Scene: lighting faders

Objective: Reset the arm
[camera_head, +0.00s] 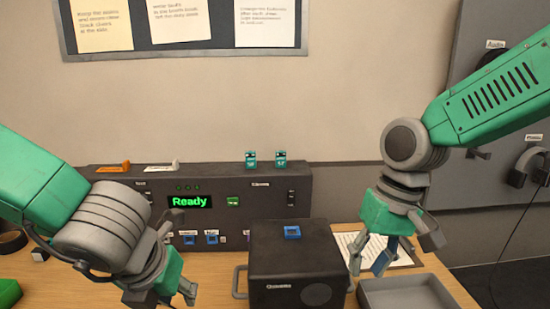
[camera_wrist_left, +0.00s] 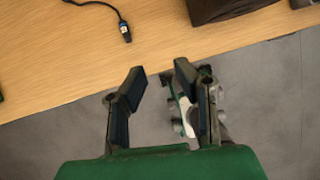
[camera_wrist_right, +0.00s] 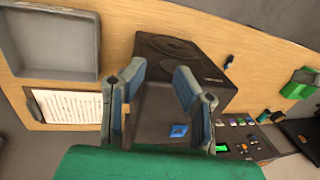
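My left gripper (camera_head: 176,291) is at the lower left of the head view, in front of the control console. In the left wrist view the left gripper (camera_wrist_left: 157,88) is open and empty, with its fingers apart beyond the table's front edge. My right gripper (camera_head: 369,262) hangs at the right of the head view, between the dark speaker box and the grey tray. In the right wrist view the right gripper (camera_wrist_right: 160,85) is open, with nothing between its fingertips. The speaker box (camera_head: 297,264) stands on the table (camera_wrist_left: 70,60) with a blue piece (camera_head: 292,232) on top.
A console (camera_head: 225,185) with a green "Ready" display stands at the back. A grey tray (camera_head: 408,293) and a paper sheet (camera_head: 348,240) lie at the right. A black cable end (camera_wrist_left: 125,30) lies on the table. Headphones (camera_head: 519,170) hang on the right panel.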

